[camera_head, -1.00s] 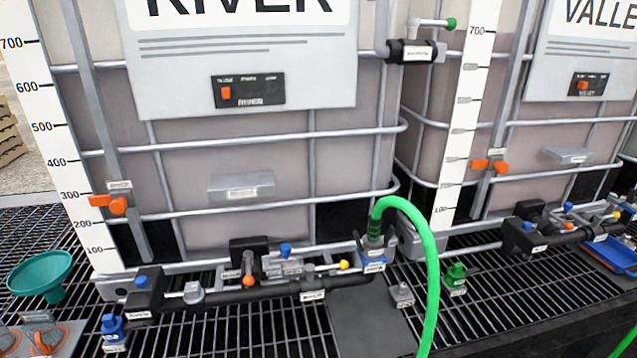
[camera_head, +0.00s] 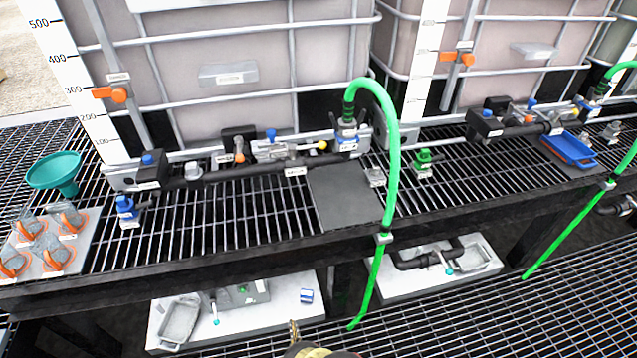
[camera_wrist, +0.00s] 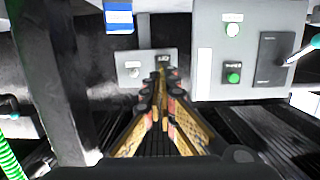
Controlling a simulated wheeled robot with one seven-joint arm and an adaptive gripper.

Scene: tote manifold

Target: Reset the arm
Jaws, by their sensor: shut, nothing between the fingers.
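My gripper (camera_wrist: 160,85) is in the middle of the wrist view, its two yellow-and-black fingers drawn together at the tips with nothing between them. It points at the front of grey boxes under the rack. In the head view, only a small part of my arm's end (camera_head: 310,348) shows at the bottom edge, below the rack and apart from the hoses and valves.
A black grated rack (camera_head: 240,255) holds large caged tanks, a manifold pipe (camera_head: 250,174), a teal funnel (camera_head: 55,172) and a blue tray (camera_head: 568,148). A green hose (camera_head: 392,170) hangs over its front edge. White trays (camera_head: 165,335) with fittings stand below. In the wrist view, a dark post (camera_wrist: 62,85) rises at left.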

